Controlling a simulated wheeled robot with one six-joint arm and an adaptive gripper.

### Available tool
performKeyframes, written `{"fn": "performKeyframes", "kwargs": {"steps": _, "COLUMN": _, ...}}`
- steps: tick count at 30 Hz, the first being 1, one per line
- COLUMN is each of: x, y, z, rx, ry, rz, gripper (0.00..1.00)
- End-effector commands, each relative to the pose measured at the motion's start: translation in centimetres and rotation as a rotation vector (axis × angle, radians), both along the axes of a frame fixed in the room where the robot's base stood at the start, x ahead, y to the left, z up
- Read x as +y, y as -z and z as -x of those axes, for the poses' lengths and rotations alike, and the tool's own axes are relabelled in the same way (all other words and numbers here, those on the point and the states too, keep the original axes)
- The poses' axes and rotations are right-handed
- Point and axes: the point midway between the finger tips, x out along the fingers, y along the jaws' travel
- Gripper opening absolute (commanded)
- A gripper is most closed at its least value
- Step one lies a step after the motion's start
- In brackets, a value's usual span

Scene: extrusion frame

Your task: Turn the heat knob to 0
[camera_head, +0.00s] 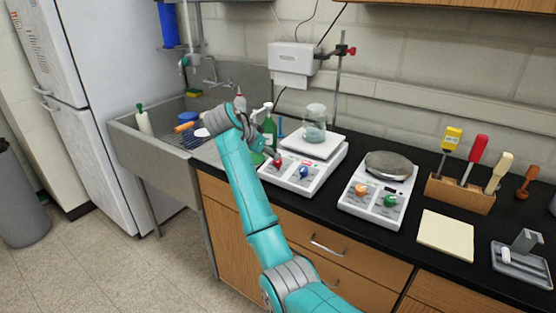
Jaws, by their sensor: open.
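A white hot plate (325,168) stands on the black counter, with a red knob (278,163) and a blue knob (304,172) on its front panel. The labels are too small to read, so I cannot tell for sure which knob is the heat knob. My gripper (274,156) is at the left end of the front panel, close to the red knob. It is small and partly hidden by my wrist; its fingers look open. I cannot tell whether they touch the knob. A glass beaker (314,128) stands on the plate.
A second device (373,206) with orange and green knobs and a round grey top stands to the right. A green bottle (269,127) stands just behind my gripper. A sink (160,125) is at left. A wooden tool holder (459,195) and a pad (446,233) are at right.

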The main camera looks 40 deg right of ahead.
Motion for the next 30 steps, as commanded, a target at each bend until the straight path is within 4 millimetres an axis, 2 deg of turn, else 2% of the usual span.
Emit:
{"fn": "performKeyframes", "kwargs": {"steps": 6, "x": -2.8, "y": 2.9, "z": -0.8, "rx": 0.002, "ry": -0.001, "rz": 0.001, "gripper": 0.57}}
{"fn": "performKeyframes", "kwargs": {"steps": 12, "x": -4.5, "y": 4.7, "z": -1.3, "rx": 0.001, "ry": -0.001, "rz": 0.000, "gripper": 0.57}}
{"fn": "performKeyframes", "kwargs": {"steps": 18, "x": -5.2, "y": 5.5, "z": -1.5, "rx": 0.001, "ry": -0.002, "rz": 0.000, "gripper": 0.57}}
{"fn": "performKeyframes", "kwargs": {"steps": 26, "x": -5.3, "y": 5.5, "z": -1.6, "rx": -0.001, "ry": -0.002, "rz": 0.000, "gripper": 0.57}}
{"fn": "performKeyframes", "kwargs": {"steps": 30, "x": -5.3, "y": 5.5, "z": -1.6, "rx": -0.001, "ry": -0.002, "rz": 0.000, "gripper": 0.25}}
